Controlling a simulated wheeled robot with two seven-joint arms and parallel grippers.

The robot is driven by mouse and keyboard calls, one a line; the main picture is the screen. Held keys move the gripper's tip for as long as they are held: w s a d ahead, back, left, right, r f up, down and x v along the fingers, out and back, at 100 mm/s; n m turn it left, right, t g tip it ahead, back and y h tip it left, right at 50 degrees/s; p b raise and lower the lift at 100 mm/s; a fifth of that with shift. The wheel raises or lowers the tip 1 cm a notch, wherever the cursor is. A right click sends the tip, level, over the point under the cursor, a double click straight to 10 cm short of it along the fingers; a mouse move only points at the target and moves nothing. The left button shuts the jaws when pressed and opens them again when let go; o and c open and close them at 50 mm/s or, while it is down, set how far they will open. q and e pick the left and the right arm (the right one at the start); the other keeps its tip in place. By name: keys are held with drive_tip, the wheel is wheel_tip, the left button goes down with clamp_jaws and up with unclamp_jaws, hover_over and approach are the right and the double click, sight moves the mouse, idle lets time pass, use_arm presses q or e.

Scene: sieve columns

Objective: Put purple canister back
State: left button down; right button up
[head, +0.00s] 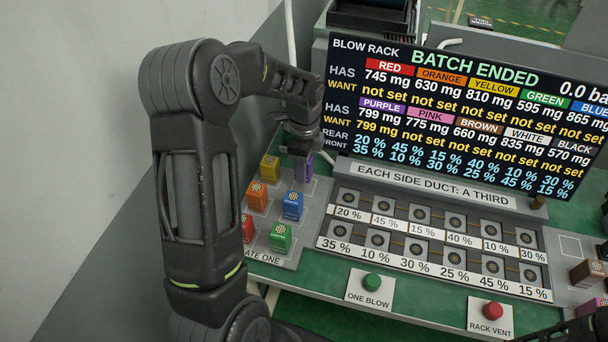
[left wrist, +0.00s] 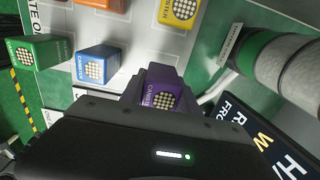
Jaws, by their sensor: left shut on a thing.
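The purple canister (head: 304,168) is at the back right of the left-hand plate, beside the yellow canister. My left gripper (head: 301,150) is shut on it from above, and it hides the upper part of the canister. In the left wrist view, the purple canister (left wrist: 158,94) sits between the fingers, with its dotted end showing. I cannot tell whether its base touches the plate. The grey plate (head: 313,207) carries the other canisters. My right gripper does not show clearly.
Yellow (head: 270,168), orange (head: 257,195), blue (head: 292,205), red (head: 248,228) and green (head: 280,237) canisters stand close by. The sieve rack (head: 345,197) is to the right, below a large screen (head: 455,120). A brown canister (head: 587,272) stands far right.

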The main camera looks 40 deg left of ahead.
use_arm(q)
drive_tip(key=shift+f+p, duration=0.3)
drive_tip(key=shift+f, duration=1.55)
drive_tip(key=shift+f, duration=0.15)
drive_tip(key=c, duration=0.9)
unclamp_jaws()
wheel_tip(320, 180, up, 12)
drive_tip(key=shift+r+b, duration=0.15)
drive_tip(key=shift+b, duration=0.55)
